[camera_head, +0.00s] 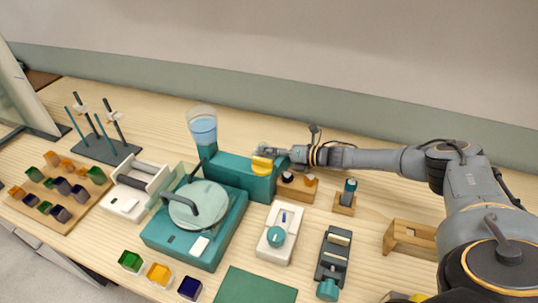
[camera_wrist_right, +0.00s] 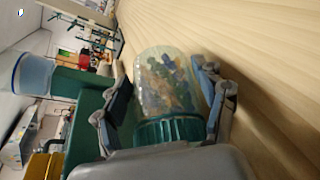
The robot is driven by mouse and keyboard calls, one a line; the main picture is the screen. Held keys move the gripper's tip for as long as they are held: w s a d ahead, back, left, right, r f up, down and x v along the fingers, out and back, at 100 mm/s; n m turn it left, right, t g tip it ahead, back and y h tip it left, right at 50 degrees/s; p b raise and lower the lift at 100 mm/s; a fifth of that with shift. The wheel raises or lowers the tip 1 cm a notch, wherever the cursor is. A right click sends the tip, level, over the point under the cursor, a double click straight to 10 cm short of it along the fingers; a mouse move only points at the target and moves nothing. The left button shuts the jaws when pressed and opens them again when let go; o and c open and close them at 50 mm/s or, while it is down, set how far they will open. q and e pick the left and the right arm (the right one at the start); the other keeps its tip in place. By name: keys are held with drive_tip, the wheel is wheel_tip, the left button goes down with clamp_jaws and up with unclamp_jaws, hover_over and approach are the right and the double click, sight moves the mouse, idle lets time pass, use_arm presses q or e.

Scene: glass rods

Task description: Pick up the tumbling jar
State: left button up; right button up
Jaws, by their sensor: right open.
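The tumbling jar (camera_wrist_right: 166,82) is clear, with many coloured pieces inside and a ribbed teal lid (camera_wrist_right: 170,130). In the right wrist view it lies between the two fingers of my right gripper (camera_wrist_right: 162,90), with its lid toward the palm. The fingers are open on either side of it; I cannot tell whether either touches it. In the head view my right gripper (camera_head: 268,153) is at the back of the teal machine (camera_head: 232,172), beside a yellow part (camera_head: 262,164). I cannot make out the jar there. My left gripper is not in view.
A clear water vessel (camera_head: 203,130) stands left of my right gripper. A teal machine with a round disc (camera_head: 196,205) is in front. A white roller unit (camera_head: 137,190), a stand with rods (camera_head: 105,150) and a wooden tray of coloured blocks (camera_head: 58,200) lie left. Small devices stand to the right.

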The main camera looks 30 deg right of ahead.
drive_tip(key=shift+w+a+f, duration=0.2)
drive_tip(key=shift+w+a, duration=0.05)
drive_tip(key=shift+w, duration=0.15)
drive_tip(key=shift+r, duration=0.1)
drive_tip(key=c, duration=1.1)
